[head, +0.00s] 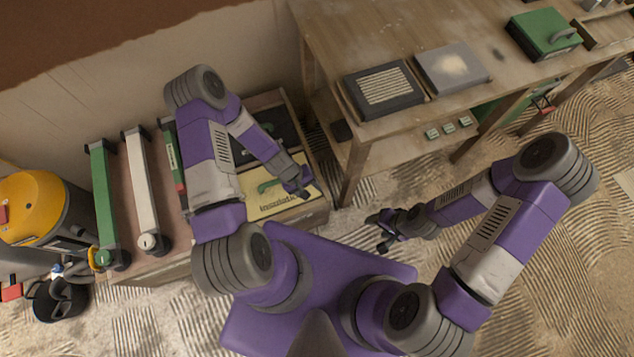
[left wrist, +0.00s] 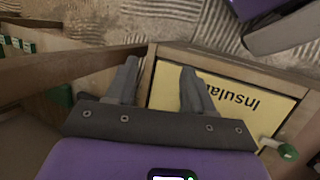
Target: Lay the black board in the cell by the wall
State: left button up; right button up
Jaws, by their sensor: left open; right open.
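A wooden two-part box (head: 322,170) stands against the wall, left of the workbench. A dark, black-looking panel (head: 283,128) lies in its cell by the wall, partly hidden by my left arm. A yellow lettered board (head: 283,192) with a green handle lies in the nearer cell. My left gripper (head: 306,190) is open and empty over the box's right side. In the left wrist view its spread fingers (left wrist: 160,85) show above the box edge beside the yellow board (left wrist: 235,98). My right gripper (head: 376,232) is open and empty over the floor, right of the box.
The workbench (head: 440,110) bears a black striped board (head: 384,88), a grey board with a pale patch (head: 453,68) and a green case (head: 543,36). Long green and white tools (head: 142,195) lie left of the box. A yellow vacuum (head: 35,210) stands far left.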

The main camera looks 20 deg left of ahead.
pick_arm(q)
jog(key=s+d+r+m, duration=0.5)
jog(key=s+r, duration=0.1)
jog(key=shift+s+y, duration=0.15)
jog(key=shift+y, duration=0.25)
notch_tip(320, 180, up, 3)
jog(key=p, duration=0.3)
jog(key=shift+r, duration=0.2)
pick_arm(e)
notch_tip(320, 180, up, 3)
jog(key=shift+r, duration=0.15)
pick_arm(q)
jog(key=shift+f, duration=0.2)
jog(key=shift+c, duration=0.2)
pick_arm(e)
jog(key=shift+f, duration=0.2)
